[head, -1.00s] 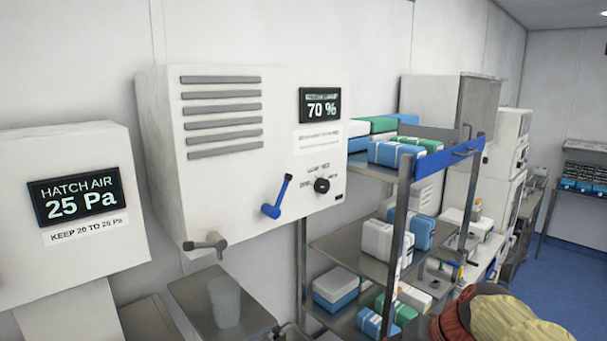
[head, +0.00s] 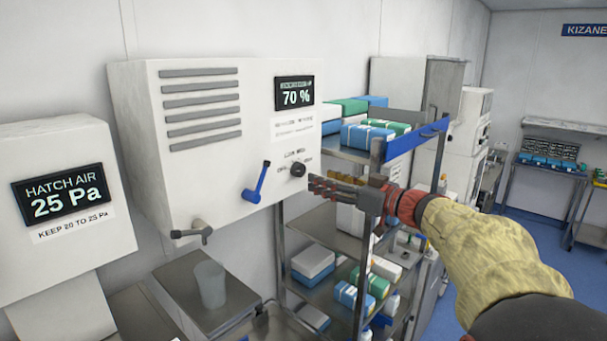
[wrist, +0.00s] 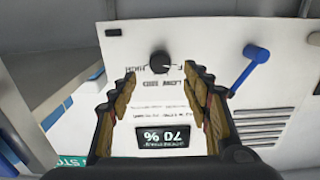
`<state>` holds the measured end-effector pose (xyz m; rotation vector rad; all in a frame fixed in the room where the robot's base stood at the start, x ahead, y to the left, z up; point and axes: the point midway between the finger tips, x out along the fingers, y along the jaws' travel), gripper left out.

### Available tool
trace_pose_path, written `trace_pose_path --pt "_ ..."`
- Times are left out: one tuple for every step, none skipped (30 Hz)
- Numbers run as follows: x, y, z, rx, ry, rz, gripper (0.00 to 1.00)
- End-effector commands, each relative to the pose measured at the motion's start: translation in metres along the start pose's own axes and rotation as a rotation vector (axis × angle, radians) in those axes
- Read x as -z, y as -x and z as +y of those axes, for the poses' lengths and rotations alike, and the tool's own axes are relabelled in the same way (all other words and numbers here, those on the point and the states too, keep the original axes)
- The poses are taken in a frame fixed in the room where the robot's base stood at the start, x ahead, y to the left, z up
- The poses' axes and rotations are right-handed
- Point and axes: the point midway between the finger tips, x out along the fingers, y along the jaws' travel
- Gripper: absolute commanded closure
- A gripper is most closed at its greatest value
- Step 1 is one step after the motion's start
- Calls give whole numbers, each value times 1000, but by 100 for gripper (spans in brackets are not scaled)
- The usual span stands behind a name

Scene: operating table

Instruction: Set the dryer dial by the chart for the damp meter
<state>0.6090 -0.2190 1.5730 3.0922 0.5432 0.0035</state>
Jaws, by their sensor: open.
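The white wall-mounted dryer (head: 190,185) carries a small black dial (head: 298,170) at its lower right. The damp meter (head: 294,92) above it reads 70 %. A printed chart (head: 292,128) sits between them; its small text is too blurred to read. My gripper (head: 312,185) is just right of the dial in the head view. In the wrist view, upside down, the open jaws (wrist: 163,82) face the panel, with the dial (wrist: 161,61) beyond and between the tips, apart from them. Dial labels "HIGH" and "LOW" show partly there; the pointer setting cannot be told.
A blue lever (head: 256,183) sticks out left of the dial, and a grey tap (head: 192,232) lower left. A shelf rack (head: 345,152) with boxes stands close at the right, behind my arm. A hatch air display (head: 60,193) reads 25 Pa.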

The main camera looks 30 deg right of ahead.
Motion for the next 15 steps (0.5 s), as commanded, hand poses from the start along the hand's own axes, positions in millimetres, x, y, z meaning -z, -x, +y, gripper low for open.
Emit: trace_pose_path --pt "1 -6 0 2 0 0 51" --pt "1 -10 -1 2 -1 -1 51" --pt "1 -16 -1 4 -1 -1 51" --pt "1 -21 -1 4 -1 -1 51" --pt "1 -26 -1 4 -2 -2 51" --pt "1 -32 -1 4 -3 -2 51" --pt "1 -37 -1 4 -3 -1 51" --pt "1 -42 -1 4 -3 -1 51" --pt "1 -48 -1 3 -3 -2 51" --pt "0 -52 -1 3 -3 -3 51" --pt "1 -55 -1 3 -2 -2 51" --pt "1 -60 -1 3 -2 -2 51" --pt "1 -63 -1 3 -2 -2 51" --pt "1 -65 -1 2 -2 -2 51" --pt "1 -68 -1 1 -2 -1 51"
